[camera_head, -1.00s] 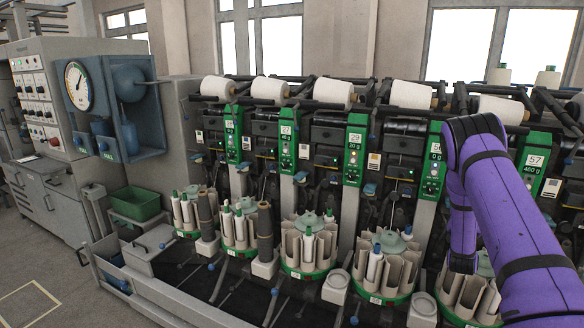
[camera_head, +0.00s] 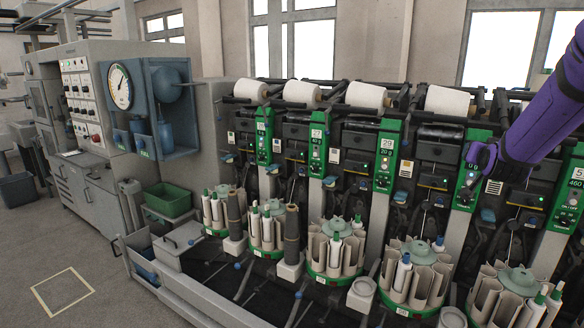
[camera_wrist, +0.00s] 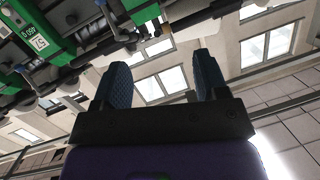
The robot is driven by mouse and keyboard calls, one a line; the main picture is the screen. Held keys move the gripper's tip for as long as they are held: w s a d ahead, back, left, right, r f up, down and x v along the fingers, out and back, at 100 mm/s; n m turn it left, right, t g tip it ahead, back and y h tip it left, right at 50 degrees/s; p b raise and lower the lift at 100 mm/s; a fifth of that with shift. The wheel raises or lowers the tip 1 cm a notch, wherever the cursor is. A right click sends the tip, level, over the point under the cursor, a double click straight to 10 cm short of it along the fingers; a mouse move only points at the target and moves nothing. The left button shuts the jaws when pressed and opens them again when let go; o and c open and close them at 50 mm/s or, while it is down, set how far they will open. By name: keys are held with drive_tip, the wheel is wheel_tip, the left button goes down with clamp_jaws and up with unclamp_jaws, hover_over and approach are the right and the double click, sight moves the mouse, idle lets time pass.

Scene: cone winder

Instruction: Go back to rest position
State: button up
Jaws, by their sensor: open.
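My purple arm enters at the upper right of the head view, and its dark end is in front of the winder's right-hand units. The fingers cannot be made out there. In the wrist view my gripper (camera_wrist: 161,88) shows two dark blue fingers spread apart with nothing between them. The wrist view is tilted, with windows and ceiling beyond the fingers. The cone winder (camera_head: 386,155) stands in a row across the head view, with green panels and white cones (camera_head: 366,95) on top.
A grey cabinet with a round gauge (camera_head: 120,87) stands at the left. A green bin (camera_head: 168,200) sits near the winder's end. Round magazines (camera_head: 416,270) with tubes line the winder's front. The floor at lower left, with a yellow-outlined square (camera_head: 62,291), is clear.

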drive_tip(key=s+a+r+n+g+y, duration=0.2)
drive_tip(key=s+a+r+y, duration=0.1)
drive_tip(key=s+a, duration=0.5)
drive_tip(key=s+a+r+n+g+y, duration=0.2)
drive_tip(key=s+a, duration=0.3)
drive_tip(key=s, duration=0.5)
drive_tip(key=s+a+f+n+g, duration=0.1)
drive_tip(key=s+a+g, duration=0.1)
drive_tip(key=s, duration=0.8)
drive_tip(key=s+a+f+n+g+y, duration=0.1)
drive_tip(key=s+a+n+g, duration=0.1)
drive_tip(key=s, duration=0.9)
drive_tip(key=shift+a+g, duration=0.7)
drive_tip(key=shift+a, duration=0.35)
drive_tip(key=shift+f, duration=0.1)
